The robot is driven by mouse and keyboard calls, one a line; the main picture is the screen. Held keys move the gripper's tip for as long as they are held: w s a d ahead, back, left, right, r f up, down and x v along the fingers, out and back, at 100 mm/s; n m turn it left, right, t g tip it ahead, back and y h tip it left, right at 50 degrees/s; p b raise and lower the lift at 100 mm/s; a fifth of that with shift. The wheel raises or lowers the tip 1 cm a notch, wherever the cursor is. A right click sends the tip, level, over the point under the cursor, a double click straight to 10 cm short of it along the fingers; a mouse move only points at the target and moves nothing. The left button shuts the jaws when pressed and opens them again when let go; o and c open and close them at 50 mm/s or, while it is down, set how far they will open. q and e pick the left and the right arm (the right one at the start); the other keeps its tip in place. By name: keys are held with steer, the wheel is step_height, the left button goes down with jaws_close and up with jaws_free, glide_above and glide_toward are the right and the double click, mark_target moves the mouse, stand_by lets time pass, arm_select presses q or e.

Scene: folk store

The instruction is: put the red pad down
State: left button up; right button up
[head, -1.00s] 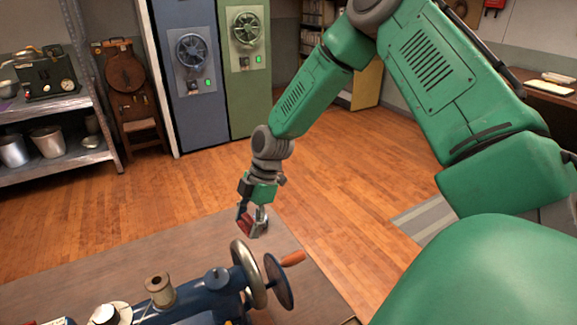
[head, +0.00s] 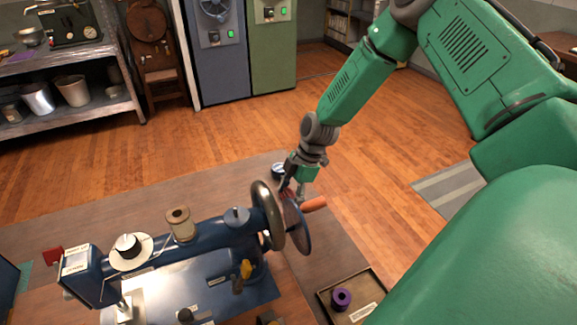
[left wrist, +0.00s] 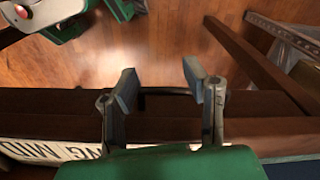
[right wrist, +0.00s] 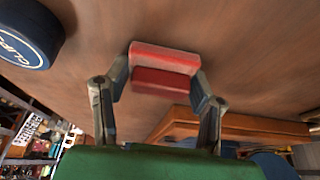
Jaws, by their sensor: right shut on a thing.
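The red pad (right wrist: 163,68) is between the fingertips of my right gripper (right wrist: 162,82), which is shut on it, above the brown tabletop. I cannot tell whether the pad touches the table. In the head view my right gripper (head: 296,190) is just behind the handwheel of the blue sewing machine (head: 215,238), and the wheel partly hides it; only a bit of red shows there. My left gripper (left wrist: 160,85) is open and empty in the left wrist view, over a dark wooden edge. It is outside the head view.
A tray (head: 322,295) with a purple spool (head: 341,299) lies at the front right. A small dark red block (head: 52,257) lies left of the machine.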

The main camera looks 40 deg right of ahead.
steer(key=shift+d+f, duration=0.1)
steer(key=shift+d, duration=0.15)
steer(key=shift+s+f, duration=0.1)
steer(key=shift+f, duration=0.05)
steer(key=shift+s+a+f+b, duration=0.1)
steer(key=shift+s+f+b, duration=0.15)
steer(key=shift+b, duration=0.25)
steer(key=shift+c, duration=0.4)
steer(key=o, duration=1.1)
steer(key=shift+s, duration=0.1)
steer(key=o, duration=0.3)
steer(key=shift+a+f, duration=0.1)
steer(key=shift+f, duration=0.05)
steer(key=shift+w+f, duration=0.2)
steer(key=shift+w, duration=0.15)
steer(key=shift+r, duration=0.15)
